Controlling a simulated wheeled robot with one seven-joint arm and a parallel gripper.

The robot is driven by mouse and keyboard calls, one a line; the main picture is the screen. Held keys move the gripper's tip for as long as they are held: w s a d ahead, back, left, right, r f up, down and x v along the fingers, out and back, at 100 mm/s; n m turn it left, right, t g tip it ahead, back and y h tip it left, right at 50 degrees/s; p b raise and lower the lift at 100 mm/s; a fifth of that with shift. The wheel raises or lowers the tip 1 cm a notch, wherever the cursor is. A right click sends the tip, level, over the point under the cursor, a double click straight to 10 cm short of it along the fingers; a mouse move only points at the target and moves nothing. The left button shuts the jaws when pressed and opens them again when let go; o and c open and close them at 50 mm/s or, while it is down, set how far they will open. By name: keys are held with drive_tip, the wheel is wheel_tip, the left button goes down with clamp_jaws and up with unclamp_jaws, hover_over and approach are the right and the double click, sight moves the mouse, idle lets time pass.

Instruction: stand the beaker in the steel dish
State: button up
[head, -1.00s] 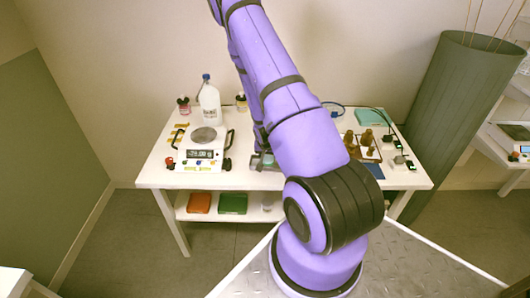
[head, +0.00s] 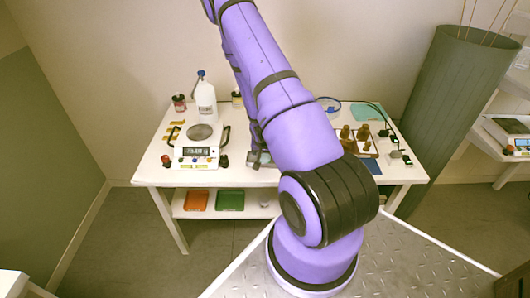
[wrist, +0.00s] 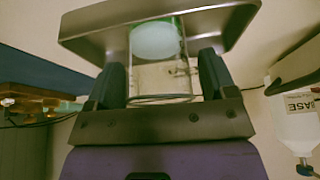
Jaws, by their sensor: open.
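In the wrist view, which is upside down, the clear glass beaker (wrist: 160,76) shows between the two dark fingers of my gripper (wrist: 162,72). The beaker has a pale, greenish content at its base. The jaws are open around it. The grey steel dish (wrist: 95,38) shows at the top of this view, at the beaker's base end; the beaker appears to stand in it, though the contact at its base is not clear. In the head view, my gripper (head: 257,150) is low over the front middle of the white table, mostly hidden by my arm.
A balance (head: 197,152) stands left of my gripper on the white table (head: 154,176). Behind it is a white bottle (head: 205,103), labelled BASE in the wrist view (wrist: 298,105). An orange tray (head: 196,201) and green tray (head: 230,201) lie below.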

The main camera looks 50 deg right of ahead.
drive_tip(key=a+r+n+t+y, duration=0.15)
drive_tip(key=a+r, duration=0.45)
drive_tip(key=r, duration=0.6)
drive_tip(key=a+r+n, duration=0.2)
drive_tip(key=a+r, duration=0.4)
drive_tip(key=r, duration=0.5)
drive_tip(key=a+r+n+t+y, duration=0.1)
drive_tip(key=a+r, duration=0.6)
drive_tip(key=r, duration=0.5)
drive_tip(key=s+a+r+n, duration=0.3)
drive_tip(key=s+a+r, duration=0.3)
drive_tip(key=s+r, duration=0.2)
drive_tip(key=s+a+r+n+y, duration=0.1)
drive_tip(key=s+a+r+n, duration=0.2)
drive_tip(key=s+a+r, duration=0.3)
drive_tip(key=s+r, duration=0.1)
drive_tip(key=s, duration=0.4)
drive_tip(key=shift+a+r+n, duration=0.3)
drive_tip(key=shift+r+n, duration=0.05)
drive_tip(key=shift+r, duration=0.05)
drive_tip(key=shift+d+y, duration=0.15)
drive_tip(key=shift+y, duration=0.1)
